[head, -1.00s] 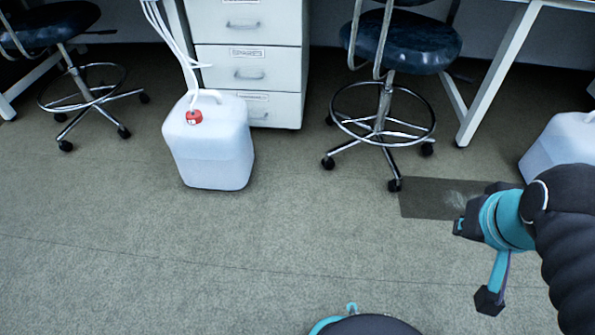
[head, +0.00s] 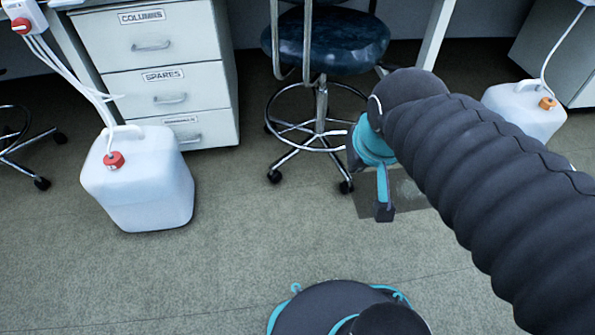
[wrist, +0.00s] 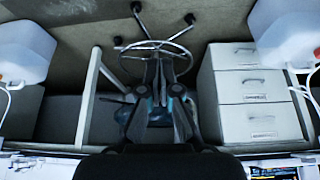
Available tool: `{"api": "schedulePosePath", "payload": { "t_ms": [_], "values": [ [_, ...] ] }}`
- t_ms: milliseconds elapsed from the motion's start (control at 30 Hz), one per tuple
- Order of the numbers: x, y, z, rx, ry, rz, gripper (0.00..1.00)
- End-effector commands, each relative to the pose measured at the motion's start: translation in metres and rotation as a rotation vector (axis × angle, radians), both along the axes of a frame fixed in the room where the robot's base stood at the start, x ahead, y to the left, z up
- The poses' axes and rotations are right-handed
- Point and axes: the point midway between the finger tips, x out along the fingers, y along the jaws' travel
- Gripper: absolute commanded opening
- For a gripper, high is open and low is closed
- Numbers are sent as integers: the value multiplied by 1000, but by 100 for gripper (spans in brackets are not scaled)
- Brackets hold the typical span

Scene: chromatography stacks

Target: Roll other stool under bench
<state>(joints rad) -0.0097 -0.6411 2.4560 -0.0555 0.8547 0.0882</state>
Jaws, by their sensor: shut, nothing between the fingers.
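A stool with a dark blue seat (head: 335,42), a chrome foot ring and castors stands upright in the middle of the head view, between the drawer cabinet and a white bench leg (head: 438,38). Its ring and castors also show in the wrist view (wrist: 178,48). My gripper (wrist: 158,66) is shut and empty; in the wrist view its fingers overlap the stool, and I cannot tell whether they touch it.
A drawer cabinet (head: 165,75) stands left of the middle stool. A white jug with a red cap (head: 140,185) and tubes stands before it. Another jug with an orange cap (head: 525,110) stands at right. A dark patch (head: 408,198) marks the floor. The near floor is open.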

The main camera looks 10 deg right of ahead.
Motion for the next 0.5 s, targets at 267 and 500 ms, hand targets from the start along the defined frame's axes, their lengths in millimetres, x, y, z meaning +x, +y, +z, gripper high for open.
{"api": "schedulePosePath", "payload": {
  "t_ms": [267,500],
  "values": [
    [88,-11,-17,-36,40,-117,0],
    [164,-11,-54,-57,55,-195,0]
  ]
}}
